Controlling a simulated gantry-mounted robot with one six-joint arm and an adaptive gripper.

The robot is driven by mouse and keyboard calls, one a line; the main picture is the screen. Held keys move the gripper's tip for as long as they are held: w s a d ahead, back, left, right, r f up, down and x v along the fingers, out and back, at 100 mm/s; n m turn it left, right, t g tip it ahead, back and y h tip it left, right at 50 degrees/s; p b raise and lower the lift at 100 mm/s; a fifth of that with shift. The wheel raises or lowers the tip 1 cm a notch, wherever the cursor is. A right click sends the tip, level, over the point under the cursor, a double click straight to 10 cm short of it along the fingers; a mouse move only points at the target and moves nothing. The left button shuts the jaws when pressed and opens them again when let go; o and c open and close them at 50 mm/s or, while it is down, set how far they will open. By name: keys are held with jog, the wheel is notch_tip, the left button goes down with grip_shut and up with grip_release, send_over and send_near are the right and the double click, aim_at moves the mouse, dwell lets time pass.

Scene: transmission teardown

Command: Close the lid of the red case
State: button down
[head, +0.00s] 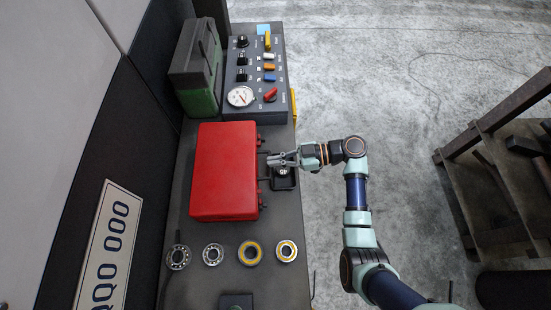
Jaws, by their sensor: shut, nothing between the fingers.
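The red case (224,171) lies on the dark workbench in the head view. Its red lid covers the top and appears down, though I cannot tell whether it is fully seated or latched. Dark handle or latch parts stick out from its right side. My gripper (272,161) is just right of the case, near those parts, with its fingers pointing left toward the case. The gripper is shut and holds nothing. I cannot tell whether its fingertips touch the case.
A control panel (257,107) with a gauge and a green case (200,70) stand behind the red case. Several bearings (249,253) lie in front of it. A small black block with a round part (283,180) sits beneath my gripper. A rack (490,170) stands at right.

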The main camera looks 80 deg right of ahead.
aim_at(278, 170)
jog(key=shift+s+f+b, duration=0.15)
jog(key=shift+f+b, duration=0.4)
jog(key=shift+f, duration=0.45)
jog(key=shift+s+f+b, duration=0.1)
jog(key=shift+f+b, duration=0.4)
jog(key=shift+f, duration=0.45)
jog(key=shift+s+d+r, duration=0.2)
jog(key=shift+s+r, duration=0.15)
jog(key=shift+r, duration=0.15)
jog(key=r+v, duration=0.1)
jog(key=v, duration=1)
jog(key=shift+r, duration=0.2)
